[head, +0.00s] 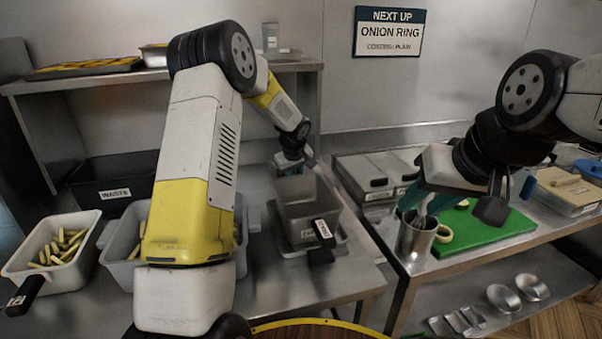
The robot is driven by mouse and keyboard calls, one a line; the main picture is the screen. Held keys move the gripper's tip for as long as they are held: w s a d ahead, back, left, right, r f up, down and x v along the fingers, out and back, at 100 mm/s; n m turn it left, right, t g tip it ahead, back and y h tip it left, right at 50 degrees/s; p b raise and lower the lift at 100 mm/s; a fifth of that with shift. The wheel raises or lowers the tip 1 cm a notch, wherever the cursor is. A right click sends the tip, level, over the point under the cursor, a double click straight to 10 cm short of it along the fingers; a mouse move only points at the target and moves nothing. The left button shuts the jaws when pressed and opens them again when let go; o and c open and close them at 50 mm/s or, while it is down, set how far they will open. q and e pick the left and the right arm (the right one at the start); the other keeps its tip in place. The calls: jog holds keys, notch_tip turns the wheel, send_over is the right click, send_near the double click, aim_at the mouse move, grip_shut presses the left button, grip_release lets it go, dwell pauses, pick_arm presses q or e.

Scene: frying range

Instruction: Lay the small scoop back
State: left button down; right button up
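My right gripper (425,200) is above a metal cup (416,242) at the front left corner of the right table. Its teal fingers are around a slim grey piece (424,208) that runs down into the cup's mouth; it looks like the small scoop's handle, its lower end hidden inside the cup. My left gripper (291,170) points down above a grey metal basket (309,212) with a black handle. Its fingertips are small and partly hidden, so I cannot tell whether they are apart.
A green board (485,232) with onion rings lies right of the cup. Lidded metal containers (378,172) stand behind it. A bin of fries (50,235) and a black waste bin (120,180) are at the left. Metal dishes (503,298) lie on the lower shelf.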

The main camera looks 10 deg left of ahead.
pick_arm(q)
jog(key=shift+f, duration=0.25)
jog(key=c, duration=1.1)
grip_release()
jog(key=shift+c, duration=0.2)
